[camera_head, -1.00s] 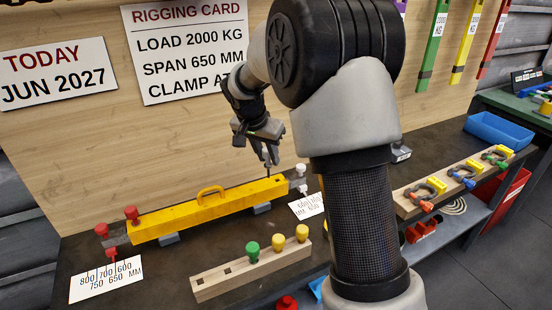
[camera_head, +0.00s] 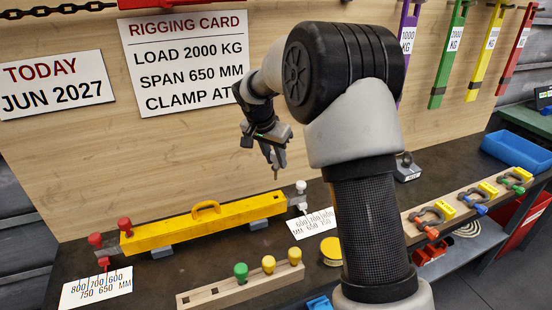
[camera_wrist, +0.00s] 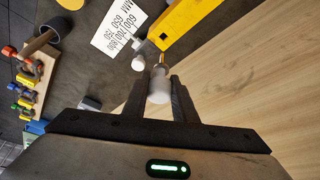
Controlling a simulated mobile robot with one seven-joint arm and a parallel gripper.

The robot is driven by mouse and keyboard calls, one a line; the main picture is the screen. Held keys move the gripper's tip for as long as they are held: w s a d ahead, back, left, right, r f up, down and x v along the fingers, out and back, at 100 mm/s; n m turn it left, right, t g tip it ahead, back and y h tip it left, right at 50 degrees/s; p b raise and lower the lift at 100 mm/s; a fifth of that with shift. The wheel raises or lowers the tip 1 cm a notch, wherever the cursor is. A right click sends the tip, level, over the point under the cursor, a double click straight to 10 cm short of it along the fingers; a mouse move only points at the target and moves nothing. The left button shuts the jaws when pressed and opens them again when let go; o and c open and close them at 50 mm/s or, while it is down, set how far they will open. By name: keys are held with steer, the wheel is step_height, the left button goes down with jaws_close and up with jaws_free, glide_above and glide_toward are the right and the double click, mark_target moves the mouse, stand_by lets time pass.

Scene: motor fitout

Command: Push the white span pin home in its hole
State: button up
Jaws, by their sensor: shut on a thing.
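The white span pin (camera_wrist: 159,88) has its white knob between the fingers of my gripper (camera_wrist: 160,98) in the wrist view. Its thin metal shank points away towards the yellow beam (camera_wrist: 184,28). In the head view my gripper (camera_head: 274,160) is shut on the pin, shank down, above the right end of the beam (camera_head: 170,234). A gap shows between the shank tip and the beam. The dark hole (camera_head: 277,196) is in the beam's top near that end. The knob is mostly hidden in the head view.
A scale card (camera_head: 312,222) lies at the right. A wooden rack (camera_head: 240,288) with green and yellow knobs stands in front.

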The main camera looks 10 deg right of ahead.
mark_target(274, 170)
steer(key=shift+b, duration=0.3)
steer(key=shift+f+b, duration=2.25)
steer(key=shift+f, duration=0.65)
steer(key=shift+f+b, duration=2.5)
steer(key=shift+f, duration=0.25)
steer(key=o, duration=1.1)
steer(key=shift+r, duration=0.1)
steer(key=shift+o, duration=0.2)
steer(key=p+v, duration=0.2)
steer(key=v, duration=1.5)
steer(key=shift+r, duration=0.25)
